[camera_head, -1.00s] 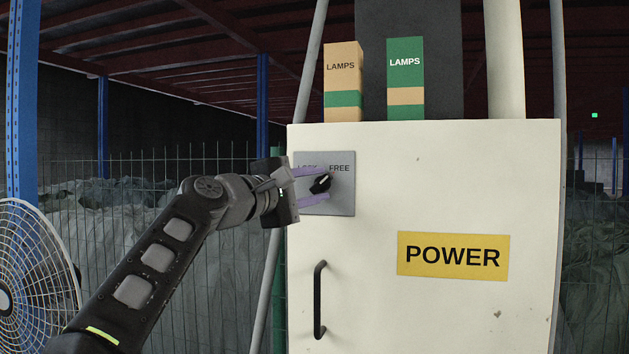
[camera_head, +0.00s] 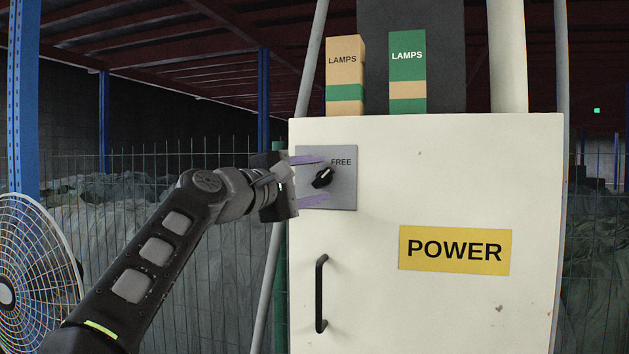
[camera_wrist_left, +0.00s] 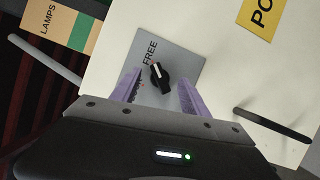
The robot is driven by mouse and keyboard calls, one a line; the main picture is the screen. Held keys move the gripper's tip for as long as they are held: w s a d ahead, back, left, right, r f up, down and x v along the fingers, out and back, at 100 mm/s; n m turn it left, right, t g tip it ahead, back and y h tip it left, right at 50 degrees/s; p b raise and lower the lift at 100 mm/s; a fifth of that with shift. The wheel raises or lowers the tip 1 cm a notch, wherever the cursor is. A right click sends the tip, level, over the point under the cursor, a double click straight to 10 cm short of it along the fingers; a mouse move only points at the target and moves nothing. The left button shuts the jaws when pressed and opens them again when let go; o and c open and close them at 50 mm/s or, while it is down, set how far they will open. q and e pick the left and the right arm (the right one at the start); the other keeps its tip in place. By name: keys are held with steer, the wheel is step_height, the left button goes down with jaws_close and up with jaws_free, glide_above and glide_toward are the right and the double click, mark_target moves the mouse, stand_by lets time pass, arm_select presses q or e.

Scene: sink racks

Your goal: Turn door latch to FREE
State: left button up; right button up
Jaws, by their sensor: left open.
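The door latch (camera_head: 323,177) is a black knob on a grey plate (camera_head: 346,196) at the upper left of the cabinet door. Its white mark points up and right, toward the word FREE; it also shows in the left wrist view (camera_wrist_left: 161,77). The other word is mostly hidden behind a finger. My left gripper (camera_head: 321,180) is open, with one purple finger above the knob and one below. In the left wrist view the fingers (camera_wrist_left: 158,84) stand on either side of the knob with gaps. My right gripper is not in view.
The cream cabinet door (camera_head: 380,300) has a black handle (camera_head: 320,293) below the plate and a yellow POWER label (camera_head: 454,250). Two LAMPS boxes (camera_head: 345,76) (camera_head: 407,72) stand on top. A fan (camera_head: 35,270) is at the lower left, before a wire fence (camera_head: 190,170).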

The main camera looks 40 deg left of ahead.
arm_select(q)
steer(key=s+b, duration=0.2)
steer(key=s, duration=0.5)
steer(key=shift+s+a+f, duration=0.2)
steer(key=shift+s+f, duration=0.05)
steer(key=shift+r, duration=0.1)
